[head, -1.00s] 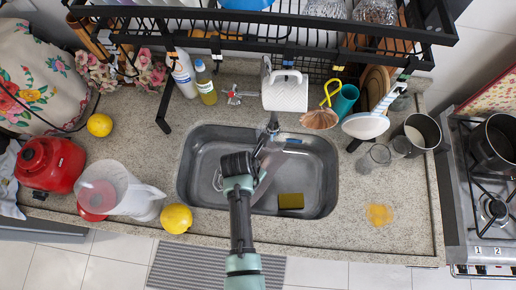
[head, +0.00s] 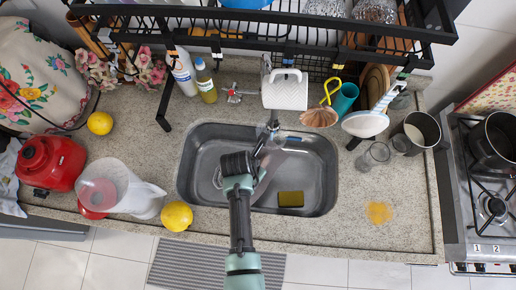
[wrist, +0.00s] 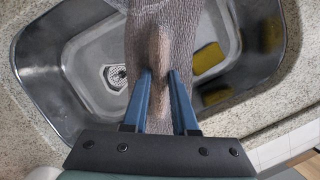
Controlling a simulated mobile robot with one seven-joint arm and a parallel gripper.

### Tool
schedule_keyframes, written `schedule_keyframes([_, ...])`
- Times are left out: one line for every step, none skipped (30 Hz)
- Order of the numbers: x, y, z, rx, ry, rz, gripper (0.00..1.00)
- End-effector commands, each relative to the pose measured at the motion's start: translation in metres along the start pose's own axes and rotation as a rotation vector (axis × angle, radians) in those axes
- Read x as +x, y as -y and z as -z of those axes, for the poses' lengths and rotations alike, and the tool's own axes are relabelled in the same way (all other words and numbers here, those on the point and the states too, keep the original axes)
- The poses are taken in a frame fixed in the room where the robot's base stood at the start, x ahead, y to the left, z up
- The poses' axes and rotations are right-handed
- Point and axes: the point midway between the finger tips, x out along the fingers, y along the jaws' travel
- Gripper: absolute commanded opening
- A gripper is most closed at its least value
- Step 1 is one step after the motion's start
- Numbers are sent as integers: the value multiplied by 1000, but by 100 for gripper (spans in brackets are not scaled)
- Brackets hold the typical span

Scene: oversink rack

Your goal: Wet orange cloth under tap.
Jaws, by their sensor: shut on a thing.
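My gripper (wrist: 161,82) is shut on a cloth (wrist: 160,35), which looks grey-brown rather than orange in the wrist view. The cloth is bunched between the two blue fingers and hangs over the sink (wrist: 85,50). In the head view my gripper (head: 266,154) is over the middle of the sink (head: 323,180), just in front of the tap (head: 273,123). My wrist hides most of the cloth there. I cannot clearly tell whether water runs or touches the cloth.
A yellow sponge (head: 290,199) lies in the sink's right part. An orange patch (head: 379,213) is on the right counter. A black rack (head: 285,42) spans the back. A jug (head: 118,188), lemon (head: 176,217) and red blender base (head: 50,163) stand left. Glasses (head: 375,156) stand right.

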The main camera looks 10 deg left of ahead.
Motion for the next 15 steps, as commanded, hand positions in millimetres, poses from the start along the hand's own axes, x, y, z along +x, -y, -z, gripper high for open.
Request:
schedule_keyframes([-4, 1, 0, 0, -1, 0, 0])
schedule_keyframes([-5, 1, 1, 0, -1, 0, 0])
schedule_keyframes([-8, 2, 2, 0, -1, 0, 0])
schedule_keyframes([-10, 3, 2, 0, -1, 0, 0])
schedule_keyframes([-13, 3, 3, 0, -1, 0, 0])
schedule_keyframes([-16, 4, 4, 0, -1, 0, 0])
schedule_keyframes([-19, 5, 5, -1, -1, 0, 0])
schedule_keyframes([-21, 6, 6, -1, -2, 0, 0])
schedule_keyframes([-24, 8, 7, -1, -2, 0, 0])
schedule_keyframes([-26, 9, 8, -1, -2, 0, 0])
schedule_keyframes([-28, 9, 9, 0, -2, 0, 0])
schedule_keyframes([-31, 11, 10, 0, -1, 0, 0])
schedule_keyframes([-33, 12, 11, 0, -1, 0, 0])
schedule_keyframes([-35, 13, 12, 0, -1, 0, 0])
schedule_keyframes([-37, 14, 13, 0, -1, 1, 0])
